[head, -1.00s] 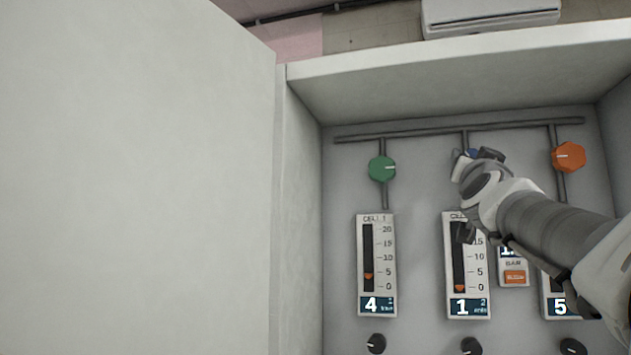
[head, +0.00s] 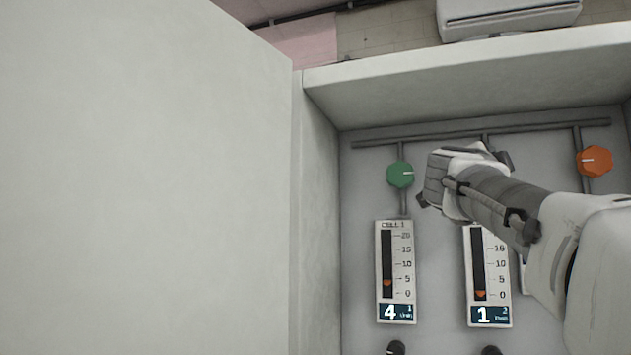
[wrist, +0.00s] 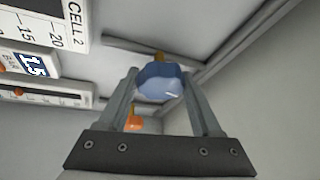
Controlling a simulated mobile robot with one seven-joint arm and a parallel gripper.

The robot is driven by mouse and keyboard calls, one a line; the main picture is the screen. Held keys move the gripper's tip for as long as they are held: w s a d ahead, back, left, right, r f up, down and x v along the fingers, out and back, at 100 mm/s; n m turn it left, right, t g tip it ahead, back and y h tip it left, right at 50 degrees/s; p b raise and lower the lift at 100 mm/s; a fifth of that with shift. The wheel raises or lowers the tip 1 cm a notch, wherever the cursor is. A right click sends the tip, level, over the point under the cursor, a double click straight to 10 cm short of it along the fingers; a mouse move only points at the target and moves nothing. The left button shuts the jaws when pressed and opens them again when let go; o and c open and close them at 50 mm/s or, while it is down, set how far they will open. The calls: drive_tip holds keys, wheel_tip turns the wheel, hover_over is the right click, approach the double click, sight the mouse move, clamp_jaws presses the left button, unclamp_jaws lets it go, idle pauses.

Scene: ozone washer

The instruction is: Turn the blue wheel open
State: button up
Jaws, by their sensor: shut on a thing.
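The blue wheel (wrist: 162,82) is a faceted knob with a short white mark on its face, on the cabinet's back panel. It sits between the two fingers of my gripper (wrist: 160,88) in the wrist view. The fingers are shut on its sides. In the head view my gripper (head: 462,172) reaches the panel between the green and orange knobs, and my wrist hides the blue wheel. Its white mark lies slanted, nearly level, in the wrist view.
A green knob (head: 400,174) is to the left and an orange knob (head: 594,161) to the right. Gauges (head: 397,272) hang below, near my arm. A cabinet side wall (head: 318,200) and top ledge (head: 480,85) border the space. A large pale panel (head: 140,190) fills the left.

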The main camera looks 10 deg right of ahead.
drive_tip(key=m+g+y, duration=0.1)
drive_tip(key=m, duration=0.2)
drive_tip(key=m+g+y, duration=0.1)
drive_tip(key=m, duration=0.3)
drive_tip(key=shift+f+g, duration=0.1)
drive_tip(key=shift+g, duration=0.3)
drive_tip(key=m+y, duration=0.2)
drive_tip(key=m, duration=0.2)
drive_tip(key=shift+f+m+g, duration=0.15)
drive_tip(key=shift+m+g, duration=0.15)
drive_tip(key=shift+y, duration=0.4)
drive_tip(key=o, duration=1.4)
drive_tip(key=shift+c, duration=0.2)
drive_tip(key=shift+s+a, duration=0.1)
drive_tip(key=f+b+v, duration=0.2)
drive_tip(key=f+v, duration=0.1)
drive_tip(key=v, duration=1.1)
drive_tip(key=shift+s+a, duration=0.45)
drive_tip(key=shift+s, duration=0.05)
